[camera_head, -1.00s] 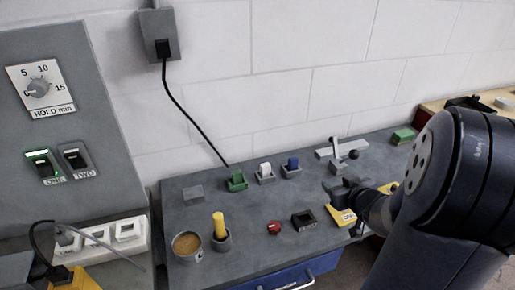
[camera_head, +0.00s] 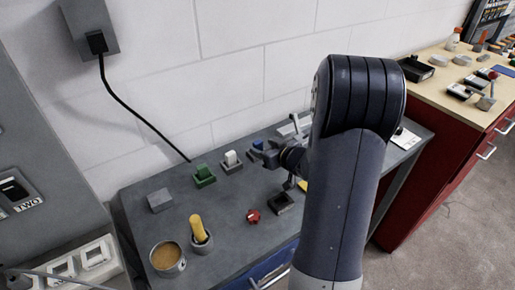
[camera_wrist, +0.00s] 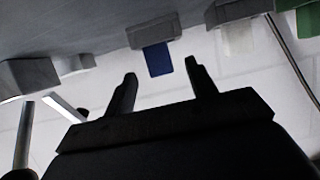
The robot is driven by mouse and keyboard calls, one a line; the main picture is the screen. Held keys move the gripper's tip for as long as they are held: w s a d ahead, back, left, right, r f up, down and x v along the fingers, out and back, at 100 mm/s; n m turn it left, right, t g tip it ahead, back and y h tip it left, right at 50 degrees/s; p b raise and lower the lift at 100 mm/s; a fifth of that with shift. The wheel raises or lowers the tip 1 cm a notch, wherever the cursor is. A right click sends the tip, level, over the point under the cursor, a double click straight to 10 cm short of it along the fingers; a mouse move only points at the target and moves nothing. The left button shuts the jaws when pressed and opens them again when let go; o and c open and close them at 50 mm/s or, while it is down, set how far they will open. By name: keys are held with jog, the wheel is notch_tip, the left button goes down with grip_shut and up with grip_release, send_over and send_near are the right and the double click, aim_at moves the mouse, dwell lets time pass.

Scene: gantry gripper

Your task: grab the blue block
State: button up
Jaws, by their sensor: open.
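The blue block (camera_head: 258,144) sits in a small grey holder on the grey table, partly hidden by my gripper in the head view. In the wrist view, which looks upside down, the blue block (camera_wrist: 158,60) shows with its grey holder (camera_wrist: 153,31). My gripper (camera_head: 270,157) is close to the block. In the wrist view my gripper (camera_wrist: 161,72) is open, with the block lined up between its two fingertips and nothing held. I cannot tell how much gap is left.
A white block (camera_head: 231,158) and a green block (camera_head: 203,173) stand in holders left of the blue one. A red knob (camera_head: 253,216), a dark square tray (camera_head: 281,203), a yellow cylinder (camera_head: 197,228) in a cup and a round container (camera_head: 167,259) are nearer the front.

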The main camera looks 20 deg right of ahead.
aim_at(260, 146)
jog(key=x, duration=0.4)
jog(key=shift+w+f, duration=0.15)
jog(key=shift+w, duration=0.05)
jog(key=c, duration=1.1)
